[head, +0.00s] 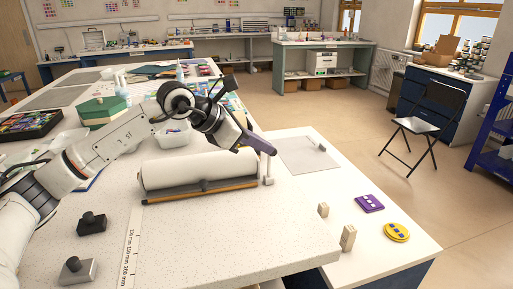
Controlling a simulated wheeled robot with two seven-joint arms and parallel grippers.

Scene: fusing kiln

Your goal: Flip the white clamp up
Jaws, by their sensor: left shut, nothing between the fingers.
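A small white upright piece (268,172), which looks like the white clamp, stands at the right end of a white roll (195,169). My left gripper (270,150) reaches over the roll from the left. It is shut and empty, with its dark purple fingertips just above the upper end of the white piece. I cannot tell whether they touch it. My right gripper is not in view.
A wooden strip (190,194) lies along the roll's front. Two blocks with dark knobs, one black (91,223) and one grey (77,270), sit at the left. Wooden blocks, a purple piece (369,203) and a yellow disc (397,232) lie at the right. The speckled front worktop (220,240) is clear.

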